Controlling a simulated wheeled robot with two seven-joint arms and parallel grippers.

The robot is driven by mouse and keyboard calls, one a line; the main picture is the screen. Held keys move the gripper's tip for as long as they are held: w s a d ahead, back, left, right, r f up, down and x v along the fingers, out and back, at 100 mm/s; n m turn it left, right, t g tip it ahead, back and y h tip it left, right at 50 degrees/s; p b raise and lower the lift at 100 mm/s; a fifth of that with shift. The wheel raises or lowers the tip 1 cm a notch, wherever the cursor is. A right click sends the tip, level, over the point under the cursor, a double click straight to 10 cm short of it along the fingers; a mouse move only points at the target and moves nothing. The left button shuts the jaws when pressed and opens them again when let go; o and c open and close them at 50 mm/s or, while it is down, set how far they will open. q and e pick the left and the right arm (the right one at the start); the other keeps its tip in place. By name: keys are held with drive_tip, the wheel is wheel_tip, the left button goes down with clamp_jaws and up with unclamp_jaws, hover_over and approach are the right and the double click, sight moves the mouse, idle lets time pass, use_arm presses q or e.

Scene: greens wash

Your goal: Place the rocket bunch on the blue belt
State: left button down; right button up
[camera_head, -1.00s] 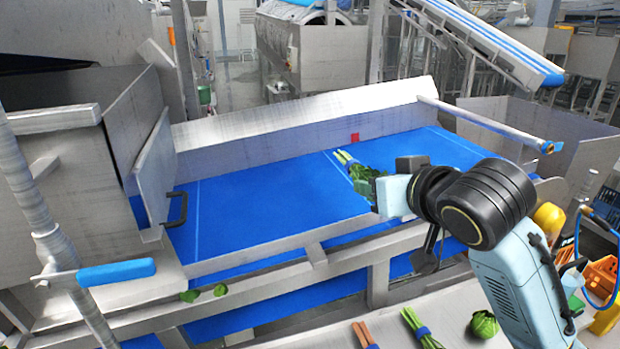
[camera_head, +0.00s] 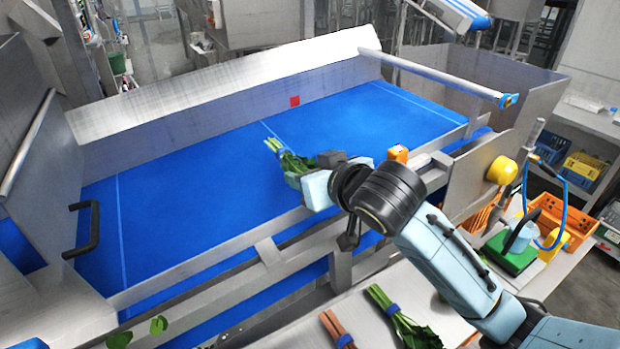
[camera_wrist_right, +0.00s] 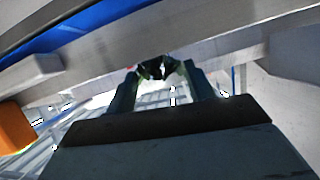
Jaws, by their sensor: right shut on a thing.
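The rocket bunch (camera_head: 288,160), green leaves with pale stems, is in my right gripper (camera_head: 322,178) in the head view. Its stems point toward the back left, over the blue belt (camera_head: 200,200). The gripper is shut on the leafy end, near the belt's front rail. I cannot tell whether the bunch touches the belt. In the right wrist view, a dark leafy part of the bunch (camera_wrist_right: 160,68) shows between the fingers of my right gripper (camera_wrist_right: 158,84). My left gripper is not in view.
A metal rail (camera_head: 215,258) runs along the belt's front edge. On the steel table below lie a green-leafed bunch with a blue band (camera_head: 412,328) and a reddish-stemmed bunch (camera_head: 334,326). An orange crate (camera_head: 562,222) stands at right. Most of the belt is bare.

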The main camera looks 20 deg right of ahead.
drive_tip(key=shift+s+f, duration=0.1)
drive_tip(key=shift+f, duration=0.55)
drive_tip(key=shift+f, duration=0.6)
drive_tip(key=o, duration=1)
drive_tip(key=shift+a+f, duration=0.1)
drive_tip(key=shift+a, duration=0.05)
drive_tip(key=shift+f, duration=0.1)
